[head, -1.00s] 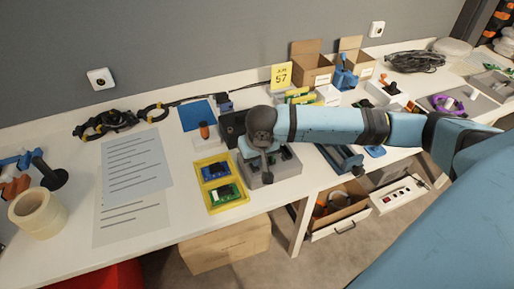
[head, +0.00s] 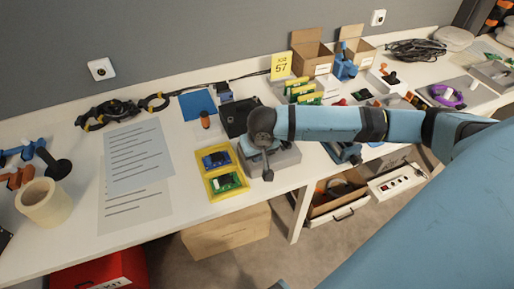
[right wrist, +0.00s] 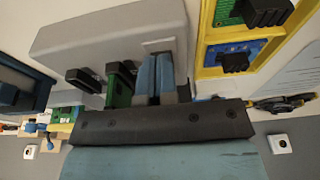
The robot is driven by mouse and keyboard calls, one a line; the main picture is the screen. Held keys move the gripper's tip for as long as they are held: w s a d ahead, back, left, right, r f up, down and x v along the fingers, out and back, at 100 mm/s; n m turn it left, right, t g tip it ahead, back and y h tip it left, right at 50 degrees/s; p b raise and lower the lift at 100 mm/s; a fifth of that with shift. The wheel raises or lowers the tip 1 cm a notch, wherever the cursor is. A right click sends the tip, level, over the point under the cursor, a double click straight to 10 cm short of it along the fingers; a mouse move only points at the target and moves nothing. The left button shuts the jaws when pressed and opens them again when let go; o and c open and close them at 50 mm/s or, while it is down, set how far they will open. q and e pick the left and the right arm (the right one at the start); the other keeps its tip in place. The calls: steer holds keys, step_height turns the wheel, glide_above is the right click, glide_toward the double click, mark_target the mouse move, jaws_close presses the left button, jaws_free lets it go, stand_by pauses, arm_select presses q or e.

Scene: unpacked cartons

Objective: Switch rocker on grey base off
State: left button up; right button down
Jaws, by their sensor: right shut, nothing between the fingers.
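The grey base (head: 284,161) stands on the table just right of the yellow tray. My right arm hides much of its top in the head view. In the right wrist view the grey base (right wrist: 105,32) fills the upper left. My right gripper (right wrist: 156,58) is shut and empty, its fingertips at a small pale plate (right wrist: 159,45) on the base. I cannot tell whether they touch it. A green part (right wrist: 120,84) and a black part (right wrist: 86,80) stick out beside the fingers. The rocker and its position cannot be made out clearly. My left gripper is out of view.
A yellow tray (head: 239,194) with blue and green boards lies close to the left of the base. A black box (head: 233,116) stands behind it. Printed sheets (head: 137,215) lie further left. Cartons (head: 309,55) stand at the back.

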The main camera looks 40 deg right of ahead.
steer(key=shift+w+d+r+p, duration=0.1)
steer(key=shift+w+r+p, duration=0.15)
steer(key=shift+w+p, duration=0.3)
steer(key=shift+w+d, duration=0.1)
steer(key=shift+w, duration=0.1)
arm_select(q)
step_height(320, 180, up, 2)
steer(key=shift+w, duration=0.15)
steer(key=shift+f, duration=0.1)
